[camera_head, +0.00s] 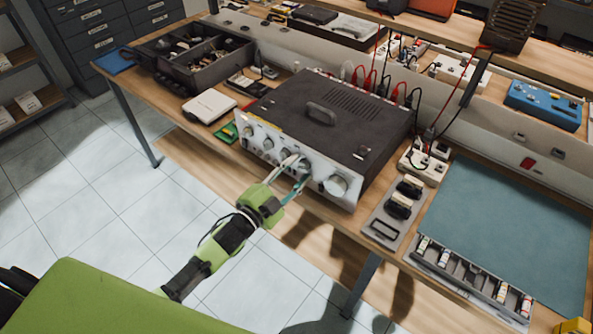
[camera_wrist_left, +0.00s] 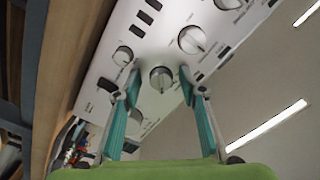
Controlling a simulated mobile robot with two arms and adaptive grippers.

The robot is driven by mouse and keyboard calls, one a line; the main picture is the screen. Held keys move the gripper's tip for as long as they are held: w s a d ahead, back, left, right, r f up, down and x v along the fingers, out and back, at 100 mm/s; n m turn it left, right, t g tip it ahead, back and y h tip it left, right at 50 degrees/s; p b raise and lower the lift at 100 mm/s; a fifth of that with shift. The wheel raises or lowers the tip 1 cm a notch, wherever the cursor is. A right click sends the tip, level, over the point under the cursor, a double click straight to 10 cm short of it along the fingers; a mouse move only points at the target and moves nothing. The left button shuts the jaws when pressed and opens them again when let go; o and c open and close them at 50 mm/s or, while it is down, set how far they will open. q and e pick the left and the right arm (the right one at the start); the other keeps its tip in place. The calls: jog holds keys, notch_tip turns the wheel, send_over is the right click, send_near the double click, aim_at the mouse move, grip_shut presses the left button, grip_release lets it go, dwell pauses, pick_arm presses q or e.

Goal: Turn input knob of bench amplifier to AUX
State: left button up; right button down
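The bench amplifier (camera_head: 322,118) is a dark-topped box with a silver front panel on the wooden bench. Its front carries several round knobs, with a large one (camera_head: 336,185) at the right end. My left gripper (camera_head: 295,169) is in front of the panel. In the left wrist view, its teal fingers (camera_wrist_left: 159,85) are apart, with a silver knob (camera_wrist_left: 161,79) between their tips. I cannot tell whether they touch it. The panel lettering is too small to read, so which knob is the input knob and its setting are unclear. My right gripper is not seen.
A teal mat (camera_head: 510,235) and a grey tray of small parts (camera_head: 470,277) lie to the right. A black divided box (camera_head: 200,60) stands at the back left. Red and black leads hang behind the amplifier. The floor before the bench is clear.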

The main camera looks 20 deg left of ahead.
pick_arm(q)
jog(key=shift+s, duration=0.15)
jog(key=v, duration=1.1)
jog(key=shift+s+a, duration=0.15)
jog(key=shift+s, duration=0.25)
